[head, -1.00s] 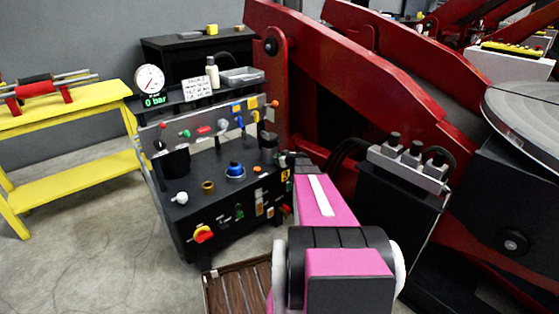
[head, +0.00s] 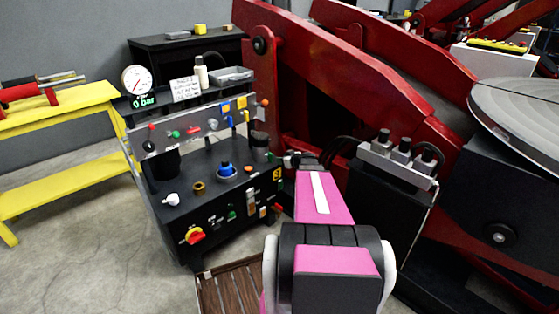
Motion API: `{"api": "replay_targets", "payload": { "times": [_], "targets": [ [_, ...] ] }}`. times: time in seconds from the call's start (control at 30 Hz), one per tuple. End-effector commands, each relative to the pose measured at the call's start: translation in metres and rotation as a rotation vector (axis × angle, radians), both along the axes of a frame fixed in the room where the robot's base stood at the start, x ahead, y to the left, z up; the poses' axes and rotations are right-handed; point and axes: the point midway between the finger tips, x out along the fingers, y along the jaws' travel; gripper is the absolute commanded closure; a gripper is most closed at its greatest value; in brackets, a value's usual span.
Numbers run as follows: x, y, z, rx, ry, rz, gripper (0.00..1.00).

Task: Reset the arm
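My pink and black arm reaches forward from the bottom of the head view. At its far end is my gripper (head: 297,160), small and dark, just right of the control console (head: 205,222). Its fingers are too small and partly hidden to tell if they are open or shut, and I see nothing clearly held. The console carries a blue knob (head: 227,170), a brass ring (head: 198,188), a white knob (head: 171,200), a red and yellow switch (head: 195,235) and several coloured levers. A gauge (head: 137,79) above it stands over a display reading 0 bar.
Large red positioner arms (head: 340,70) and a round grey table (head: 520,105) fill the right. A black box with a grey valve block (head: 398,160) stands right of my arm. A yellow bench (head: 70,175) is at left. A wooden slatted mat (head: 230,292) lies below the console.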

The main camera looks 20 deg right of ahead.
Motion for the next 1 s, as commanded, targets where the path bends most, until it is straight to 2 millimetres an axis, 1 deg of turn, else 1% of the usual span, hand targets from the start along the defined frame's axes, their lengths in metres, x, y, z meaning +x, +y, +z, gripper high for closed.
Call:
{"api": "replay_targets", "payload": {
  "times": [0.37, 0.47, 0.57, 0.67, 0.7, 0.77, 0.8, 0.87, 0.9, 0.97, 1.0],
  "targets": [
    [0.000, 0.000, 0.000, 0.000, 0.000, 0.001, 0.58],
    [-0.001, 0.006, 0.000, 0.004, 0.009, 0.010, 0.58],
    [-0.008, 0.029, 0.002, 0.023, 0.054, 0.043, 0.58],
    [-0.022, 0.070, 0.002, 0.054, 0.146, 0.095, 0.58],
    [-0.030, 0.089, 0.002, 0.067, 0.197, 0.119, 0.58],
    [-0.044, 0.118, 0.001, 0.084, 0.284, 0.147, 0.58],
    [-0.055, 0.136, 0.000, 0.090, 0.345, 0.161, 0.58],
    [-0.072, 0.162, -0.001, 0.096, 0.443, 0.175, 0.58],
    [-0.084, 0.178, -0.002, 0.095, 0.510, 0.177, 0.58],
    [-0.104, 0.199, -0.003, 0.086, 0.611, 0.170, 0.58],
    [-0.117, 0.212, -0.003, 0.076, 0.677, 0.158, 0.58]
  ]
}}
